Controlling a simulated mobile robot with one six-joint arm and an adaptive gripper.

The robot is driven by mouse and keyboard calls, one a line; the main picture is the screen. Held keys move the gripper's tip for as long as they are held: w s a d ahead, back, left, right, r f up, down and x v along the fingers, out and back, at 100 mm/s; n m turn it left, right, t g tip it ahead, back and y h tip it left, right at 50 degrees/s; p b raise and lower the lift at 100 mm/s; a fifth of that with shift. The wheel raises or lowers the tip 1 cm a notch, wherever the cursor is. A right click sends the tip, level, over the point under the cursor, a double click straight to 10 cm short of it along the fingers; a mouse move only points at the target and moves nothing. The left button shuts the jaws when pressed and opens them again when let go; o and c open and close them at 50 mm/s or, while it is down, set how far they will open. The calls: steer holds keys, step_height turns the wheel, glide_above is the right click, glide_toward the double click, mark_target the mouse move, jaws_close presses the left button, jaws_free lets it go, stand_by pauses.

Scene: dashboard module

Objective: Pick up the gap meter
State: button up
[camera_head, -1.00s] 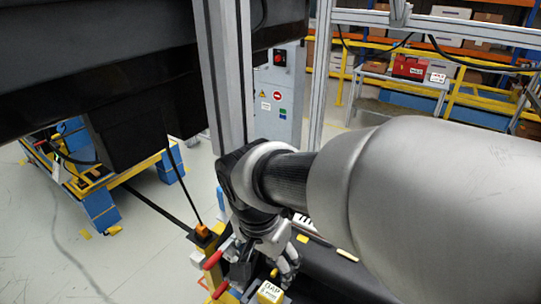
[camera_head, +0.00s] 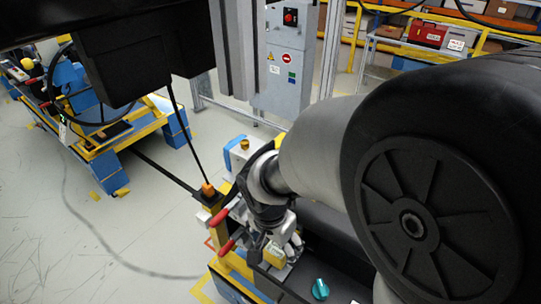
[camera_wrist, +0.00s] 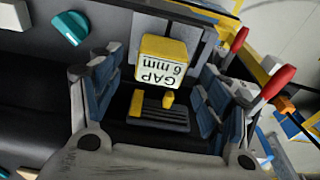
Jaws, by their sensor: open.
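The gap meter is a small block with a yellow top and a white face marked "GAP 6 mm" (camera_wrist: 163,66). In the wrist view it sits between the two blue-padded fingers of my gripper (camera_wrist: 157,80), with space visible on both sides. My gripper is open and does not hold the block. In the head view the yellow block (camera_head: 275,257) shows at my gripper (camera_head: 274,243), partly hidden by the fingers.
Red-handled clamps (camera_wrist: 277,82) stand close to the right finger; they also show in the head view (camera_head: 218,217). A teal knob (camera_wrist: 70,28) lies on the dark surface to the left. A grey control cabinet (camera_head: 287,65) stands behind. Open floor (camera_head: 90,245) lies left.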

mark_target(276, 249)
step_height(276, 249, down, 3)
steer(key=shift+w+d+f+b, duration=0.1)
steer(key=shift+w+f+b, duration=0.05)
steer(key=shift+b, duration=0.15)
steer(key=c, duration=1.3)
steer(key=shift+c, duration=0.2)
